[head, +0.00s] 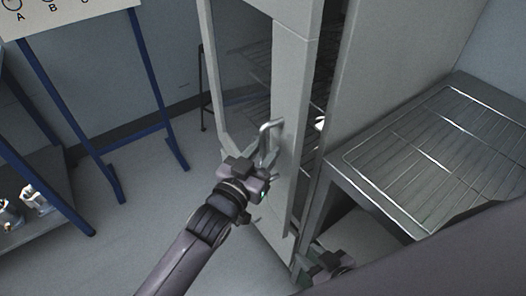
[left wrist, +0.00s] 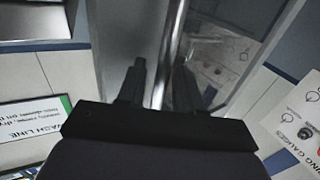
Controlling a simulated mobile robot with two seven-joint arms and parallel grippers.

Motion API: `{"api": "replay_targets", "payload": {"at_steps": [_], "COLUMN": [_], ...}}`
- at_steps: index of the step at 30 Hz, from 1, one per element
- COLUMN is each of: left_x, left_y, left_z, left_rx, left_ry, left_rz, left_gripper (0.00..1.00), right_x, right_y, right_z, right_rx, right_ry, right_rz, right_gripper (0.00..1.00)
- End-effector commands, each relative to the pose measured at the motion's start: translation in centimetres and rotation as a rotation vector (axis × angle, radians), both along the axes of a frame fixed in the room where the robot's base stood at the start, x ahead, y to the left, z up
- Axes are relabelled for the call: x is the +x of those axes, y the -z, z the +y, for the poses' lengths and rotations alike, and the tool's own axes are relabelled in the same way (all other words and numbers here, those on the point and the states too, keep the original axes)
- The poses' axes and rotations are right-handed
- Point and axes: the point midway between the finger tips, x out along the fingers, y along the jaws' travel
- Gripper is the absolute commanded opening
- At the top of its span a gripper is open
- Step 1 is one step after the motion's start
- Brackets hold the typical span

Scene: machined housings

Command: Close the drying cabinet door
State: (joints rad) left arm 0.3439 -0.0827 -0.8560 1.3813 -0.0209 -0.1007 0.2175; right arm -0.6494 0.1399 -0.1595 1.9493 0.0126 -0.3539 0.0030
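The drying cabinet door (head: 290,110) stands open, a pale panel with a glazed part, seen nearly edge-on in the head view. Its bar handle (head: 268,140) is bright metal. My left gripper (head: 262,172) is at the lower part of the handle. In the left wrist view the handle bar (left wrist: 166,55) runs between my two fingers (left wrist: 160,82), which stand apart with a gap visible beside the bar. My right gripper (head: 328,264) is low by the cabinet's bottom front, dark and partly hidden by my arm; its fingers are not clear.
The cabinet (head: 360,75) has wire shelves inside. A bench with a wire rack (head: 430,150) stands to its right. A blue-legged board stand (head: 105,110) and a dark table (head: 50,165) with metal parts (head: 38,197) are at left. Floor (head: 165,205) left of the door is clear.

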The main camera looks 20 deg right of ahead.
Motion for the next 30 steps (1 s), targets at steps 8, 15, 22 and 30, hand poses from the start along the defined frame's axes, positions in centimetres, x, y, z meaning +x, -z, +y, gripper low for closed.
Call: {"api": "replay_targets", "payload": {"at_steps": [8,15,22,30], "left_x": [0.0,-1.3,-3.3,-4.7], "left_y": [0.0,0.1,0.1,0.1], "left_z": [0.1,1.5,3.7,5.2], "left_rx": [-0.001,-0.001,0.000,0.000], "left_ry": [0.000,-0.001,0.000,0.000], "left_rz": [0.001,0.002,0.001,0.001], "left_gripper": [0.34,0.34,0.34,0.34], "right_x": [0.0,0.0,0.0,0.0], "right_y": [0.0,-0.1,-0.1,-0.1], "right_z": [0.0,0.0,0.0,0.0], "right_rx": [0.000,0.000,0.000,0.000], "right_ry": [0.000,0.000,0.000,0.000], "right_rz": [0.000,0.000,0.000,0.000], "right_gripper": [0.36,0.36,0.36,0.36]}}
